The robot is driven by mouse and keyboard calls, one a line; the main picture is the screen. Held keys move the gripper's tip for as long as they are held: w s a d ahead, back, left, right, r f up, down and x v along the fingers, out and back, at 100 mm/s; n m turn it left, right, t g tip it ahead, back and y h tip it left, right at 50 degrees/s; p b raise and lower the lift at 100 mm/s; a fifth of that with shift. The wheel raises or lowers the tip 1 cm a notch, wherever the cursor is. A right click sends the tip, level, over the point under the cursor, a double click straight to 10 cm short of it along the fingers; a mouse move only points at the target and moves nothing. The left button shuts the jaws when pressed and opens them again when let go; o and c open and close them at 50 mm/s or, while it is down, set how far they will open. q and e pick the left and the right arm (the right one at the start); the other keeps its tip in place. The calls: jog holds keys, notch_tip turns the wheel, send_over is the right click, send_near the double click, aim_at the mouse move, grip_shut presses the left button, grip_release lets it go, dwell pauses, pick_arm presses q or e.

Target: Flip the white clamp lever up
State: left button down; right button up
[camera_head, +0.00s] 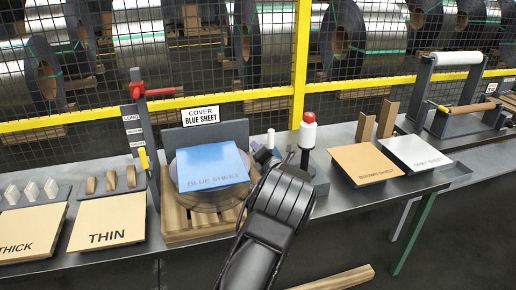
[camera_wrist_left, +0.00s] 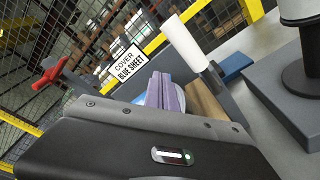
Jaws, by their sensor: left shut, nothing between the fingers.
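The white clamp lever (camera_head: 270,138) shows in the head view as a small white grip standing about upright behind my left gripper, right of the blue sheet (camera_head: 212,165). In the left wrist view the white grip (camera_wrist_left: 184,42) is larger, on a grey arm. My left gripper (camera_head: 263,154) is shut and empty, its tip close in front of the lever's lower part. In the left wrist view its purplish fingertips (camera_wrist_left: 166,92) are together, left of the lever and apart from the grip in the picture. The lever's base is partly hidden. My right gripper is out of view.
A black post with a white body and red knob (camera_head: 308,130) stands just right of the lever. A stand with a red handle (camera_head: 150,92) is at left. Brown (camera_head: 364,162) and grey sheets (camera_head: 414,152) lie right. A wire fence closes the back.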

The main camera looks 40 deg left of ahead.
pick_arm(q)
jog(key=f+b+v, duration=0.1)
jog(key=b+v, duration=0.1)
jog(key=v, duration=0.8)
jog(key=shift+s, duration=0.2)
jog(key=shift+a+f, duration=0.1)
jog(key=shift+a, duration=0.1)
